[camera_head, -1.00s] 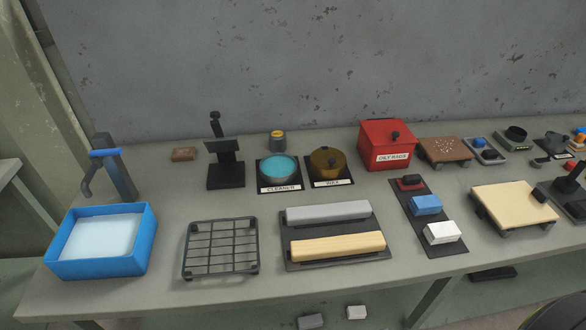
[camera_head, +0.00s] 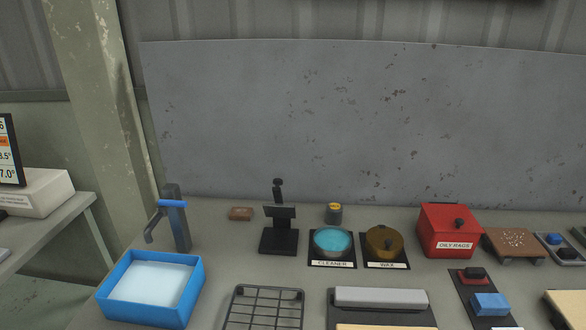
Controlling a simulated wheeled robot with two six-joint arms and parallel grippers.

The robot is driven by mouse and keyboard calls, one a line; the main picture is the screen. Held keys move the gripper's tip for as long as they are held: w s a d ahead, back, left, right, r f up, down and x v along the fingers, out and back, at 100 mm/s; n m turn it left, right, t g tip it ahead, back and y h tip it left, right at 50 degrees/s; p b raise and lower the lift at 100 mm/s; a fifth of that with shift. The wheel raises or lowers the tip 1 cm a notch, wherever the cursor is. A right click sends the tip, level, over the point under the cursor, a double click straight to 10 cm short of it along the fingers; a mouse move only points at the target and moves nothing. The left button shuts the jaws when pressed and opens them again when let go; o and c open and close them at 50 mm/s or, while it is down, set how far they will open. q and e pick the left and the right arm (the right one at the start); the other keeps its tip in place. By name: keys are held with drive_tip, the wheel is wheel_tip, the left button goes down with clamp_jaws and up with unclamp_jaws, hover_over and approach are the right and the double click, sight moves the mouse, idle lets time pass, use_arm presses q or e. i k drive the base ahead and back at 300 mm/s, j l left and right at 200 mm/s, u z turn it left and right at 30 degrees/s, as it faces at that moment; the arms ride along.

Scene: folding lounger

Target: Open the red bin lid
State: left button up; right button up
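The red bin (camera_head: 448,234) stands at the back of the bench, right of centre, with an "OILY RAGS" label on its front. Its red lid (camera_head: 449,217) is closed and has a dark knob (camera_head: 459,223) on top. Neither of my grippers shows in the head view.
Left of the bin are a brown "WAX" pot (camera_head: 384,241) and a teal "CLEANER" bowl (camera_head: 333,241). A wooden board on feet (camera_head: 514,242) stands close on its right. A blue basin (camera_head: 152,287), wire rack (camera_head: 265,307) and grey block (camera_head: 381,298) lie nearer. A metal wall panel (camera_head: 340,120) rises behind.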

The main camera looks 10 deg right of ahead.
sight(449, 218)
drive_tip(key=z, duration=1)
